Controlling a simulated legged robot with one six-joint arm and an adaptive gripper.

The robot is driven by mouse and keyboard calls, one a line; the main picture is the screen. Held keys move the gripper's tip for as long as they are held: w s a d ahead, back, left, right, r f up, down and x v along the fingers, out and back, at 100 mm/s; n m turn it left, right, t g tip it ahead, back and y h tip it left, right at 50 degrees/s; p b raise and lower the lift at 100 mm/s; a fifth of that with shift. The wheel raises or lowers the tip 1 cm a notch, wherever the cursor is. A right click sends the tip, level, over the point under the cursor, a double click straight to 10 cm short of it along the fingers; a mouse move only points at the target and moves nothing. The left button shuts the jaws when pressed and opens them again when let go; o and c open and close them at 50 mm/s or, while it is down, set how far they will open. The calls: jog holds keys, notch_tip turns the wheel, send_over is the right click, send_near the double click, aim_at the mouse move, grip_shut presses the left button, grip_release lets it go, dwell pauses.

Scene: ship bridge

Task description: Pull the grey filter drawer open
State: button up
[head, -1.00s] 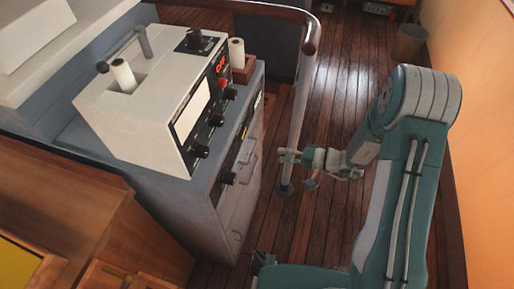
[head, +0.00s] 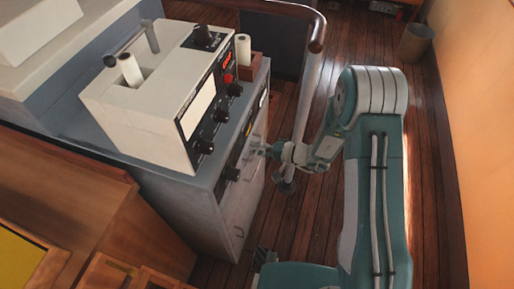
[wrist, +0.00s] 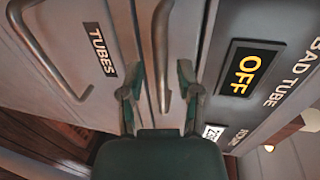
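In the wrist view, a narrow grey drawer front (wrist: 145,35) with a bar handle (wrist: 161,50) lies straight ahead. No filter label is readable on it. My gripper (wrist: 160,88) is open. Its two fingers are on either side of the handle's near end, and I cannot tell if they touch it. A wider grey front labelled TUBES (wrist: 102,50) with its own curved handle (wrist: 45,50) is to the left. In the head view, my gripper (head: 262,150) is at the front of the grey cabinet (head: 236,215) and hides part of the drawer front. The drawer looks closed.
In the wrist view, a dark OFF display (wrist: 245,70) is on the panel to the right. In the head view, a cream instrument box (head: 150,110) with knobs sits on the cabinet. A metal post with rail (head: 304,95) stands close behind my gripper. Wooden floor (head: 310,225) is clear.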

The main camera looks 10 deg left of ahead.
grip_shut()
jog(key=shift+d, duration=0.15)
jog(key=f+v, duration=0.2)
jog(key=v, duration=1.1)
jog(key=d+f+v, duration=0.1)
jog(key=f+v, duration=0.2)
jog(key=v, duration=1)
jog(key=shift+s+d+f, duration=0.2)
jog(key=shift+s+f, duration=0.05)
jog(key=shift+s, duration=0.15)
jog(key=shift+o, duration=1.6)
grip_release()
jog(key=shift+d, duration=0.4)
jog(key=shift+r, duration=0.15)
